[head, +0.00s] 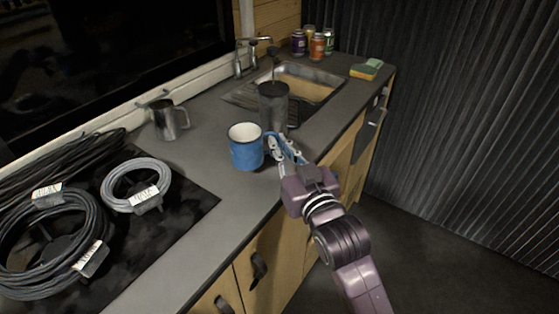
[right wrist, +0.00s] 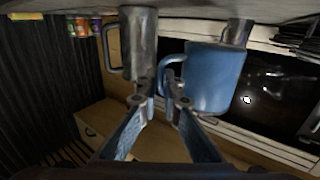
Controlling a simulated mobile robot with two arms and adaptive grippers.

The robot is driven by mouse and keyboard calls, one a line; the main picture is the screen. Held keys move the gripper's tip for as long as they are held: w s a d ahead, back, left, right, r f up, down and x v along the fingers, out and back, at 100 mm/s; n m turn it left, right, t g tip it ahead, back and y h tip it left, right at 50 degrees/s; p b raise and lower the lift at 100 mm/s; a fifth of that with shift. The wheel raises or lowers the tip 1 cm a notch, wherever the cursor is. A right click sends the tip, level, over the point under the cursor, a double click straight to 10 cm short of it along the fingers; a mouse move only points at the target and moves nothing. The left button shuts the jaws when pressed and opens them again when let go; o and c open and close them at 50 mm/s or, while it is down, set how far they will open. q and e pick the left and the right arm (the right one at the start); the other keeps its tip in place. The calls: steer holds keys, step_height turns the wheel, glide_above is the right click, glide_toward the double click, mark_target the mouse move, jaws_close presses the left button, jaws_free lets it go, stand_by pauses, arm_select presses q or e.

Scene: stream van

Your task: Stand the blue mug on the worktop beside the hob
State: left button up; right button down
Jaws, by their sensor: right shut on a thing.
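The blue mug (head: 246,150) is upright with a white inside, over the worktop (head: 208,155) between the black hob (head: 185,215) and the sink. In the right wrist view the blue mug (right wrist: 215,80) shows with its handle toward my fingers. My right gripper (head: 278,148) is at the handle side of the mug, its fingers (right wrist: 160,92) closed on the handle. I cannot tell whether the mug's base touches the worktop. My left gripper is not in view.
Coiled cables (head: 137,185) cover much of the hob. A dark grey cylinder (head: 273,104) stands close behind the mug, before the sink (head: 315,82). A metal jug (head: 170,120) stands by the window. Cans (head: 317,46) and a sponge (head: 366,69) are at the far end.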

steer(key=shift+f, duration=2.1)
steer(key=shift+f, duration=0.1)
steer(key=c, duration=2.1)
jaws_free()
steer(key=shift+s, duration=0.1)
steer(key=shift+s+d, duration=0.2)
steer(key=shift+s, duration=0.1)
steer(key=p+v, duration=0.2)
steer(key=v, duration=0.9)
steer(key=shift+s+p, duration=0.1)
steer(key=shift+p, duration=0.3)
